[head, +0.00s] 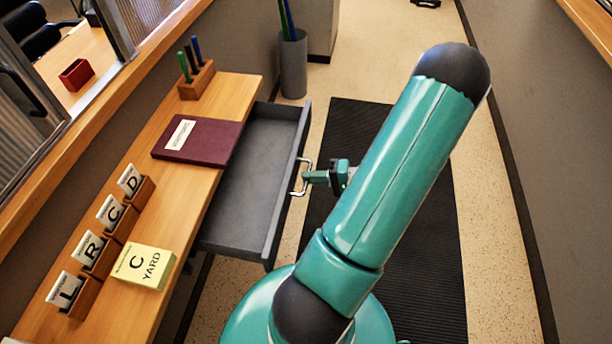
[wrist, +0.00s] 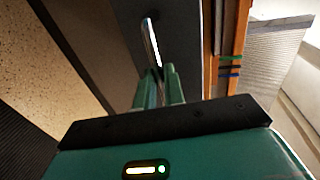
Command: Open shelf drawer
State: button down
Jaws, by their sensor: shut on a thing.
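The shelf drawer (head: 250,190) is a grey drawer under the wooden shelf (head: 215,100). It is pulled well out toward the right in the head view, and its inside looks empty. Its metal handle (head: 302,178) is on the front panel. My gripper (head: 308,177) is at the handle, with its fingers shut on it. In the wrist view the green fingers (wrist: 160,88) meet at the near end of the bright handle (wrist: 151,42). The handle part between the fingers is hidden.
On the shelf are a maroon book (head: 198,140), a yellow pad (head: 145,266), lettered card holders (head: 92,252) and a pen block (head: 196,82). A grey bin (head: 293,65) stands beyond the drawer.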

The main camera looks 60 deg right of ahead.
jog(key=c, duration=1.5)
grip_release()
jog(key=v, duration=1.3)
jog(key=shift+s, duration=0.4)
jog(key=shift+d+r, duration=0.1)
